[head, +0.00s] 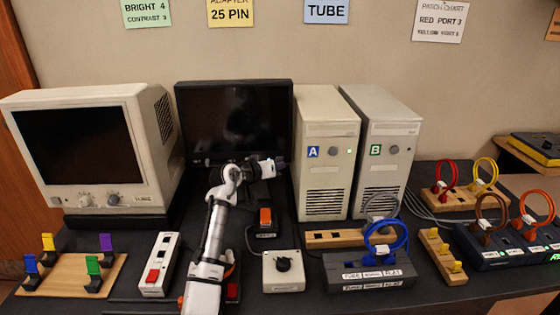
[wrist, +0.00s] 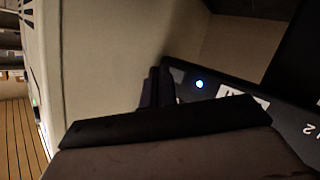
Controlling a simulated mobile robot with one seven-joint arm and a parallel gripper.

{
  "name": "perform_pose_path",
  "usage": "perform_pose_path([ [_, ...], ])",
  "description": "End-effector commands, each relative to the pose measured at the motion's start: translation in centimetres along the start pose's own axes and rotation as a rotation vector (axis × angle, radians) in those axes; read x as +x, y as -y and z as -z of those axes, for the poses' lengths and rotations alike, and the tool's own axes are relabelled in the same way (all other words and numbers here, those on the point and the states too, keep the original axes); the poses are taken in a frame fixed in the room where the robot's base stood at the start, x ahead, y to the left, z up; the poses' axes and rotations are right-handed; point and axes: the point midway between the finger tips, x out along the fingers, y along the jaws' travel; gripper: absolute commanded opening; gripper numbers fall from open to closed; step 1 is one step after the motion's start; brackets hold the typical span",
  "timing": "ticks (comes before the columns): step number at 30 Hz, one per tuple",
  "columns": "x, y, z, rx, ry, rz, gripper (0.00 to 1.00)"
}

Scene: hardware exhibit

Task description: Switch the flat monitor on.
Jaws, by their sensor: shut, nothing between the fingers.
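The flat monitor (head: 235,112) stands at the back of the table, with a black frame and a dark screen. My gripper (head: 279,166) is shut and empty in front of the monitor's lower right corner. In the wrist view, my closed fingers (wrist: 157,88) are close to a black bezel (wrist: 240,98) with a small glowing bluish-white light (wrist: 199,84) and a white label. I cannot tell whether the fingertips touch the bezel. My arm and gripper hide part of the monitor's lower edge in the head view.
Beige computer tower A (head: 324,155) stands just right of my gripper, with tower B (head: 381,150) beside it. A bulky beige monitor (head: 95,145) is at left. A power strip (head: 159,264), a grey dial box (head: 283,271) and a blue-cable box (head: 368,272) stand in front.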

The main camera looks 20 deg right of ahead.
Motion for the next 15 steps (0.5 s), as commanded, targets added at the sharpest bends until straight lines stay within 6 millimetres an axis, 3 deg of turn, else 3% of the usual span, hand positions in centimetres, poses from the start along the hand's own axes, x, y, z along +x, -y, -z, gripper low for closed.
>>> perform_pose_path([
  [15,-3.5,-2.5,-2.5,-0.001,-0.001,0.0,0.0],
])
